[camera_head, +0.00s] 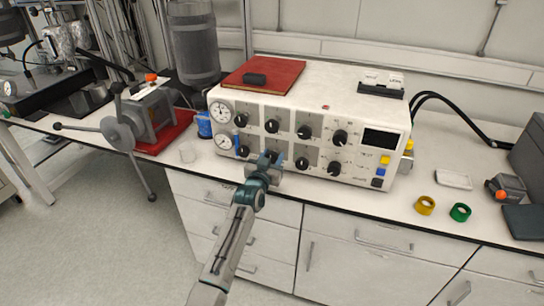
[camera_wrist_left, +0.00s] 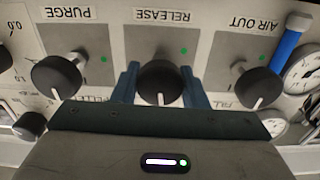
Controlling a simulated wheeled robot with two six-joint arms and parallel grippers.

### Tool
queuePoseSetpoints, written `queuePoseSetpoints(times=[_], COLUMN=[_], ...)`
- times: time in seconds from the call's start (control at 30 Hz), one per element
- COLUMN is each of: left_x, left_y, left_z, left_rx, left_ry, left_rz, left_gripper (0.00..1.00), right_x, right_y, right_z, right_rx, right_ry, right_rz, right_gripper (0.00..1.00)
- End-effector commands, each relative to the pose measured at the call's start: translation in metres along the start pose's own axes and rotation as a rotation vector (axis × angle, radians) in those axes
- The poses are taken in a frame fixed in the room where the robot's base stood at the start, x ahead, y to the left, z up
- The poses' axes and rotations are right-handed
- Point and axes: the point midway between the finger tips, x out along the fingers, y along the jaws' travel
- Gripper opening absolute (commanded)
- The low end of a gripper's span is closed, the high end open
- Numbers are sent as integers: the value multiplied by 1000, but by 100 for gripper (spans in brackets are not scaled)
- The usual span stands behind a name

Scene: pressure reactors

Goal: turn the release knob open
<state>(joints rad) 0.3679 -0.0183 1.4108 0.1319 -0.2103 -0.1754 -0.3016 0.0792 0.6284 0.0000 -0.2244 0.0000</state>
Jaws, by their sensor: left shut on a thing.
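The release knob (camera_wrist_left: 160,80) is a black round knob under the upside-down RELEASE label in the left wrist view. Its white pointer mark shows at its lower edge, away from the green dot (camera_wrist_left: 183,51) at its upper right. My left gripper (camera_wrist_left: 161,88) has one blue finger on each side of the knob and is shut on it. In the head view my left gripper (camera_head: 268,160) is at the lower front of the white control unit (camera_head: 340,85) and hides most of this knob. My right gripper is not in view.
The PURGE knob (camera_wrist_left: 56,76) and the AIR OUT knob (camera_wrist_left: 255,85) sit close on either side. A blue tube (camera_wrist_left: 291,42) and gauges are beyond the AIR OUT knob. On the counter are a yellow ring (camera_head: 426,205), a green ring (camera_head: 460,212) and a clamp device (camera_head: 140,115).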

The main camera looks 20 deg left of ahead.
Motion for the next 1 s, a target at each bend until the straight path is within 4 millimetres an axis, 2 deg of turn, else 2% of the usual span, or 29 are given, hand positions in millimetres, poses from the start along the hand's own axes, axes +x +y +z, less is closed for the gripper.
queuePoseSetpoints(times=[0.6,1.0], left_x=[0,0], left_y=[-1,-1], left_z=[-3,-2], left_rx=[-562,-942], left_ry=[-1,2], left_rz=[0,0], left_gripper=[17,17], right_x=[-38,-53], right_y=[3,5], right_z=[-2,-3], right_rx=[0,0], right_ry=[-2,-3], right_rz=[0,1], right_gripper=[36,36])
